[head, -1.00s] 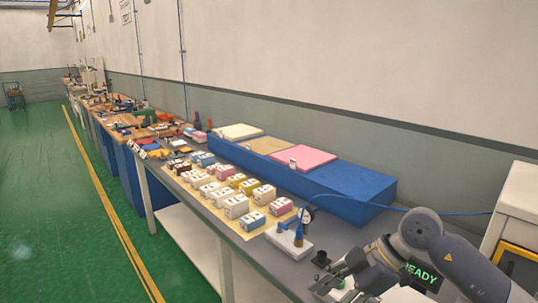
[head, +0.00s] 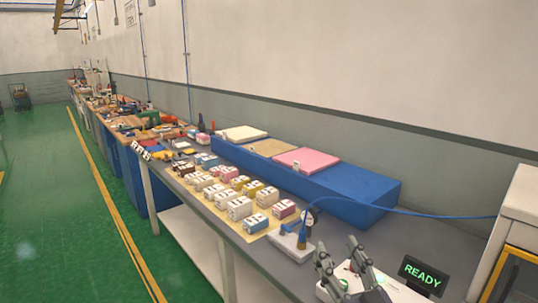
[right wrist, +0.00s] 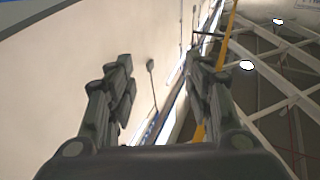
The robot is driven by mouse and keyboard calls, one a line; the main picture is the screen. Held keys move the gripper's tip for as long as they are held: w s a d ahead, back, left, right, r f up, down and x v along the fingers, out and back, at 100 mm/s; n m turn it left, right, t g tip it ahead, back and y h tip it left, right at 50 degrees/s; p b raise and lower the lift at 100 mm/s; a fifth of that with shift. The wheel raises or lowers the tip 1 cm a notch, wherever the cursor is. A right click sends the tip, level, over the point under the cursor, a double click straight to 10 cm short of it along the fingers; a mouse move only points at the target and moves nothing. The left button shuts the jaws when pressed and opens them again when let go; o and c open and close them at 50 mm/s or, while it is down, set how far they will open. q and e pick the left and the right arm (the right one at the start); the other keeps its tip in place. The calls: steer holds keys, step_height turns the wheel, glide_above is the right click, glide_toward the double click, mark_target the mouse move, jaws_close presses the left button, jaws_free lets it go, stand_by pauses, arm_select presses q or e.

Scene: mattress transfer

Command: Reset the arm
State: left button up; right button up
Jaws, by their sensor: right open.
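My right gripper (head: 344,272) is at the bottom right of the head view, over the near end of the workbench (head: 262,260). Its two fingers point up and stand apart with nothing between them. The right wrist view also shows the open, empty fingers (right wrist: 160,90), with the wall and the ceiling beams beyond them. My left gripper does not show in either view.
Several small boxes (head: 239,207) stand in rows on the bench. Behind them is a long blue block (head: 350,190) with white, tan and pink pads (head: 306,160). A white device with a blue hose (head: 290,241) and a READY display (head: 422,276) are near my right gripper.

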steer(key=s+d+f+m+g+h, duration=0.2)
steer(key=s+d+f+g+h, duration=0.15)
steer(key=f, duration=0.65)
steer(key=s+d+f+m+g+h, duration=0.1)
steer(key=s+d+f+g+h, duration=0.3)
steer(key=f, duration=0.5)
steer(key=s+f+n+g+y, duration=0.1)
steer(key=s+f+g, duration=0.5)
steer(key=s, duration=0.4)
steer(key=s+f+n+g+y, duration=0.1)
steer(key=s+f+g, duration=0.3)
steer(key=s+f, duration=0.7)
steer(key=f, duration=1)
steer(key=s+f, duration=0.2)
steer(key=f, duration=1)
steer(key=s+d+f+g, duration=0.2)
steer(key=s+f, duration=1.3)
steer(key=s, duration=0.1)
steer(key=shift+f+n, duration=0.25)
steer(key=shift+n, duration=0.05)
steer(key=shift+d, duration=0.1)
